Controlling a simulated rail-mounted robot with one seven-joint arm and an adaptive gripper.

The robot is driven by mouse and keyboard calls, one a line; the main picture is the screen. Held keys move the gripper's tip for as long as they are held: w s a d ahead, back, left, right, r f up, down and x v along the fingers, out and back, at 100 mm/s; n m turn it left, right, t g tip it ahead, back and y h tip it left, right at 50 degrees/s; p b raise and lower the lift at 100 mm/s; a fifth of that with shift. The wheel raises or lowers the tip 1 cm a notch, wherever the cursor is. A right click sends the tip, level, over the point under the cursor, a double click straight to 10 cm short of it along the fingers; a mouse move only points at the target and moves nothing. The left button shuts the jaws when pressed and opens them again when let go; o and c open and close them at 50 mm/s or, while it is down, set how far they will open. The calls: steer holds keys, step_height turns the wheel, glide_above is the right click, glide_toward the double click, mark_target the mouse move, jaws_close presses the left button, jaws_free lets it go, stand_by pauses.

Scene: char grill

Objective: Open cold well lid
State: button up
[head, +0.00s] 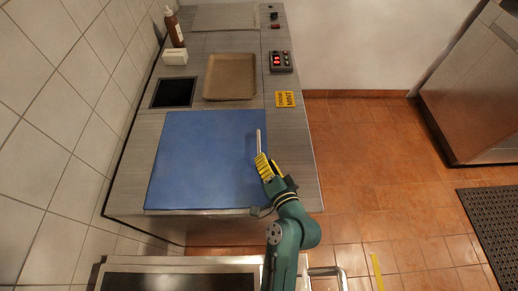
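A flat blue panel (205,160) lies on the near part of the grey counter; it looks like the cold well lid and lies flat. A thin pale bar handle (258,140) runs along its right side. My gripper (268,160), with yellow fingers, is over the panel's right edge at the near end of the handle. The fingers look apart, with a dark gap between them. The gripper hides the handle's near end, and I cannot tell whether it touches it.
Behind the panel are a brown tray (230,77), a dark square inset (173,93), a yellow label (285,99) and a control box (281,61). A brown bottle (175,28) and white block (175,57) stand by the tiled left wall. The floor to the right is open.

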mark_target(259, 148)
steer(key=x, duration=0.5)
steer(key=shift+w+a+b, duration=0.15)
steer(key=shift+w+b, duration=0.15)
steer(key=shift+w, duration=0.05)
jaws_close()
steer(key=shift+f, duration=0.1)
